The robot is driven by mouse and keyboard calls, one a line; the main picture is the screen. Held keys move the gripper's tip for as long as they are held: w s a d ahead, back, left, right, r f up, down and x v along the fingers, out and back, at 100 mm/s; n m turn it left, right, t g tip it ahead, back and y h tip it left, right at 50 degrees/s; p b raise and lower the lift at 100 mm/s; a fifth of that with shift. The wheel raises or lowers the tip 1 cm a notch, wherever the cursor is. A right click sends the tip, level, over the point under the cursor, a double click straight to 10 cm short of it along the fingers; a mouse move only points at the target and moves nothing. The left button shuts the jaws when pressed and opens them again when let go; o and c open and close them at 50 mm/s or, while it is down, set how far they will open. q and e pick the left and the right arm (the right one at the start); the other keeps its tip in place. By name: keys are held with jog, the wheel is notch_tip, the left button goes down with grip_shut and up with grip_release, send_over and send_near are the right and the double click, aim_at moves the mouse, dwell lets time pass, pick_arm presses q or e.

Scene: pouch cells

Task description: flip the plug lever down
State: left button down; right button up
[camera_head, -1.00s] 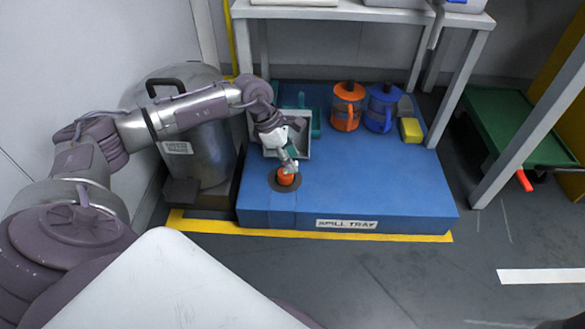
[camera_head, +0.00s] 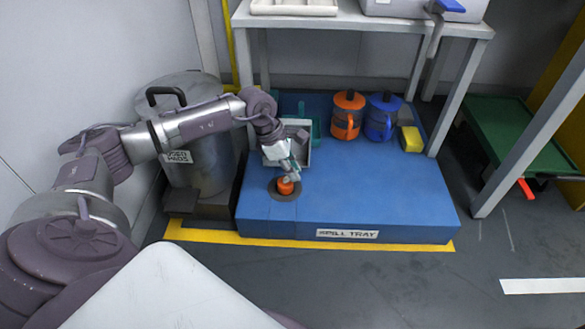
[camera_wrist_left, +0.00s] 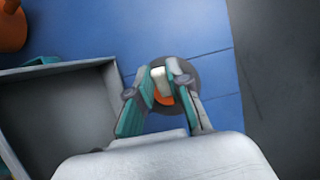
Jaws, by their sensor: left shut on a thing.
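The orange plug (camera_head: 285,186) sits in a dark round ring (camera_head: 286,196) near the front left of the blue spill tray (camera_head: 370,215). My left gripper (camera_head: 289,174) is over the plug from above, its teal-and-grey fingers at the plug's top. In the left wrist view, the gripper (camera_wrist_left: 163,95) is shut on a pale piece (camera_wrist_left: 158,74) that stands at the orange plug (camera_wrist_left: 164,99); it looks like the plug lever. The fingers hide much of the plug, and the lever's exact tilt is hard to tell. My right gripper is not in view.
A grey open bin (camera_head: 296,157) stands just behind the gripper. An orange jug (camera_head: 347,115), a blue jug (camera_head: 382,117) and a yellow block (camera_head: 411,139) stand at the tray's back. A metal drum (camera_head: 205,150) is at left. The tray's front right is clear.

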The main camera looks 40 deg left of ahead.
pick_arm(q)
jog(key=shift+w+d+g+y+p, duration=0.2)
jog(key=shift+d+g+y+p, duration=0.4)
jog(key=shift+p, duration=1.05)
jog(key=shift+w+d+g+y+p, duration=0.1)
jog(key=shift+w+g+y+p, duration=0.15)
jog(key=shift+y+p, duration=1)
jog(key=shift+f+g+p, duration=0.15)
jog(key=shift+g+p, duration=0.1)
jog(key=shift+p, duration=0.5)
jog(key=shift+w+d+f+g+y+p, duration=0.15)
jog(key=shift+f+g+y+p, duration=0.15)
jog(key=shift+y, duration=0.25)
jog(key=shift+w+d+f+g+y+p, duration=0.15)
jog(key=shift+f+g+y+p, duration=0.15)
jog(key=shift+y, duration=0.2)
jog(key=shift+d+f+g+y, duration=0.1)
jog(key=shift+f+g+y, duration=0.55)
jog(key=shift+y, duration=0.35)
jog(key=shift+s, duration=0.1)
jog(key=c, duration=1.1)
grip_release()
jog(key=v, duration=1.2)
